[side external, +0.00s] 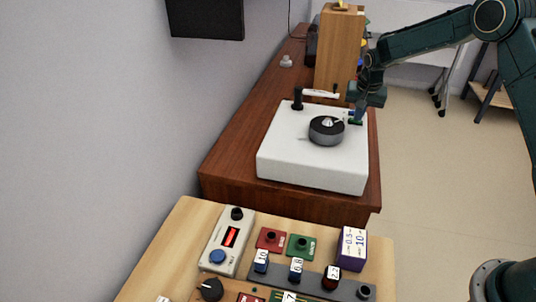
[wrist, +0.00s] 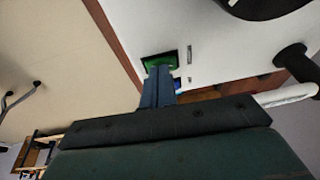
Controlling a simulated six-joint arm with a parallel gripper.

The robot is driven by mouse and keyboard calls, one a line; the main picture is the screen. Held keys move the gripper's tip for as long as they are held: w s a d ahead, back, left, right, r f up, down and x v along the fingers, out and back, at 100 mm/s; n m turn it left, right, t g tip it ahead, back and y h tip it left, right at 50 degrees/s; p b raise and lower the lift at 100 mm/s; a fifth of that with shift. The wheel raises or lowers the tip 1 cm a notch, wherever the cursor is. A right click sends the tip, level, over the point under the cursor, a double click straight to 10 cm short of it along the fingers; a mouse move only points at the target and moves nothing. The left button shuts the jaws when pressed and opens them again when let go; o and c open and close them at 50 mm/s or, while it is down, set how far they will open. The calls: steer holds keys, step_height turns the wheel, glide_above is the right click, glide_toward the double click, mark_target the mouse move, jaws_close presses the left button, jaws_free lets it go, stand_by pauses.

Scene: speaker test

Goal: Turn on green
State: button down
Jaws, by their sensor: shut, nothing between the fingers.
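A white turntable-like box (side external: 285,152) with a round dark platter (side external: 327,136) stands on the brown cabinet. A green button-like patch (wrist: 160,60) lies at the box's edge in the wrist view. My gripper (side external: 357,116) is at the far right corner of the box in the side view. In the wrist view the shut fingertips (wrist: 159,70) are at the green patch and cover part of it. I cannot tell whether they touch it. Nothing is held.
A white tonearm (side external: 321,94) and black post (side external: 297,100) stand near my gripper. A wooden speaker box (side external: 338,50) is behind. A bench (side external: 165,235) in front holds a meter (side external: 228,240), red and green modules, and several small parts.

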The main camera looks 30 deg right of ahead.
steer(key=shift+r, duration=0.1)
steer(key=shift+r, duration=0.75)
steer(key=v, duration=1.2)
steer(key=shift+d+r, duration=0.2)
steer(key=shift+d, duration=0.2)
steer(key=shift+w, duration=0.1)
steer(key=shift+w+a+r, duration=0.1)
steer(key=shift+w+a, duration=0.35)
steer(key=shift+a, duration=0.05)
steer(key=x, duration=1.2)
steer(key=shift+s+a+f, duration=0.15)
steer(key=shift+a+f, duration=0.2)
steer(key=shift+f, duration=0.75)
